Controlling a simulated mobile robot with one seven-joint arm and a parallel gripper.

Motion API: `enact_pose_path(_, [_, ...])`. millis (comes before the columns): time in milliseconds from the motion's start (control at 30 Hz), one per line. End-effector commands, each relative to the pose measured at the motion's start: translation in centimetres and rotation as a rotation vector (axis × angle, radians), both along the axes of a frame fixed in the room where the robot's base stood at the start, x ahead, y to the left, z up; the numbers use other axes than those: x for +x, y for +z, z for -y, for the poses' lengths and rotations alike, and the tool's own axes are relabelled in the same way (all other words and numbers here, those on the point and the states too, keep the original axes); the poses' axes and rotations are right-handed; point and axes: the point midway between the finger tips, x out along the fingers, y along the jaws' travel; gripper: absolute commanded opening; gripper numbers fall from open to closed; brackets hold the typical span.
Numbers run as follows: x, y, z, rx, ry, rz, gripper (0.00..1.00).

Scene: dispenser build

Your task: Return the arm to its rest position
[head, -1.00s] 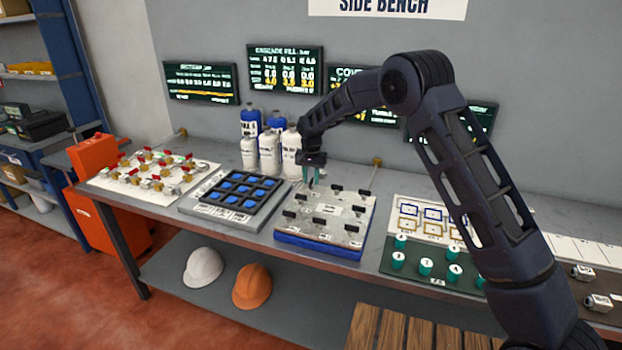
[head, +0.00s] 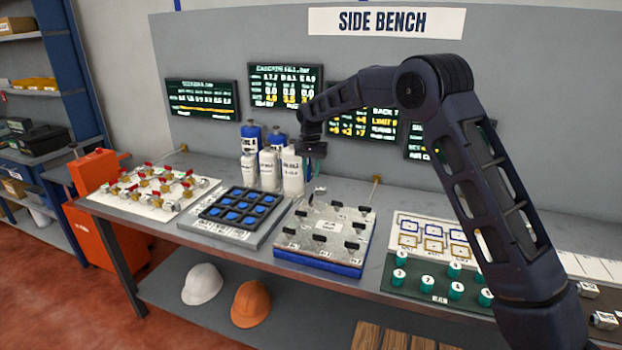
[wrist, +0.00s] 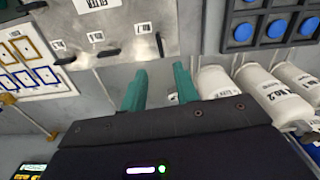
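My arm reaches in from the right in the head view, bent at the elbow over the bench. My gripper (head: 314,152) hangs above the bench, just behind the grey plate with black clips (head: 322,232) and beside the white bottles. In the wrist view my gripper (wrist: 160,78) shows two teal fingers spread apart, with nothing between them. The fingers stand clear of the plate's edge.
White bottles (head: 292,172) stand close left of my gripper. A black grid with blue pads (head: 238,207), a valve board (head: 150,192) and a green board with teal cylinders (head: 425,280) fill the bench. Dark screens (head: 285,85) hang on the wall behind.

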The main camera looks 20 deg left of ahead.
Motion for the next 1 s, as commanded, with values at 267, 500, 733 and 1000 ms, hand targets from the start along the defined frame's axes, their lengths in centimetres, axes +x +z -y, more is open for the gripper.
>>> enact_pose_path(267, [0.0,0.4,0.0,0.000,0.000,0.001,0.30])
enact_pose_path(500, [0.0,0.4,0.0,0.000,0.000,0.001,0.30])
enact_pose_path(733, [1.1,2.9,3.5,0.015,-0.010,0.011,0.30])
enact_pose_path(1000, [2.4,9.2,13.7,0.052,-0.025,0.043,0.30])
